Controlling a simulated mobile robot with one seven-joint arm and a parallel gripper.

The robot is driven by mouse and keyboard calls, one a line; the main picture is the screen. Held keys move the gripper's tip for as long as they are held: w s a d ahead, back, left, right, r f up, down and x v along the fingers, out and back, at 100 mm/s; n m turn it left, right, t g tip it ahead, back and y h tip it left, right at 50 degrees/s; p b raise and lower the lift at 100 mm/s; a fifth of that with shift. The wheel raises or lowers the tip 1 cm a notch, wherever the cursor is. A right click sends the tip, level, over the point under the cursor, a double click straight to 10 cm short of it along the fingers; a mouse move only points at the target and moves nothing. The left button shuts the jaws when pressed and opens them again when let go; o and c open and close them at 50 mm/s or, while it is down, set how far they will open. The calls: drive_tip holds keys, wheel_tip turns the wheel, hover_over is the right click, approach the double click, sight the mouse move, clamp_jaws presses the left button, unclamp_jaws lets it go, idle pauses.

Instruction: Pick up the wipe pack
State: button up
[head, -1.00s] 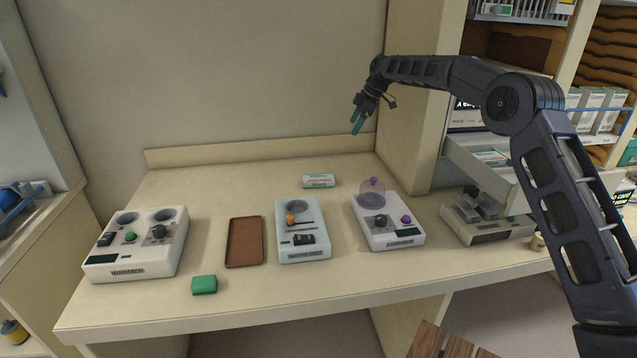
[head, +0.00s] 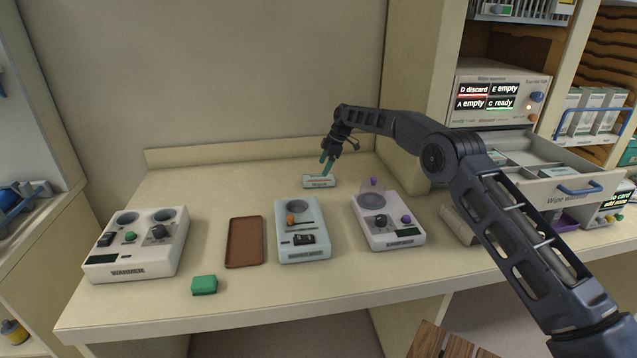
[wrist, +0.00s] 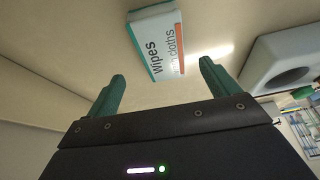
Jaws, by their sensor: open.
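The wipe pack (head: 319,182) is a small white box with teal and orange edges, lying on the counter towards its back wall. In the wrist view, the wipe pack (wrist: 158,42) shows the word "wipes" on its face. It lies beyond and between the fingertips. My gripper (head: 327,163) has green fingers pointing down, just above and behind the pack in the head view. In the wrist view, my gripper (wrist: 162,75) is open with nothing between its fingers. I cannot tell from the head view whether a finger touches the pack.
On the counter (head: 190,318) stand a warmer (head: 135,268), a brown tray (head: 232,262), a light blue device (head: 303,252) and a white device with a purple dome (head: 398,238). A green block (head: 204,285) lies in front. An open drawer (head: 565,192) juts out at right.

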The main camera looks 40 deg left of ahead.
sight(320, 178)
drive_tip(key=shift+d+x, duration=0.15)
drive_tip(key=shift+x, duration=1.3)
drive_tip(key=shift+d+x, duration=0.15)
drive_tip(key=shift+x, duration=1.35)
drive_tip(key=shift+f, duration=0.1)
drive_tip(key=c, duration=1.1)
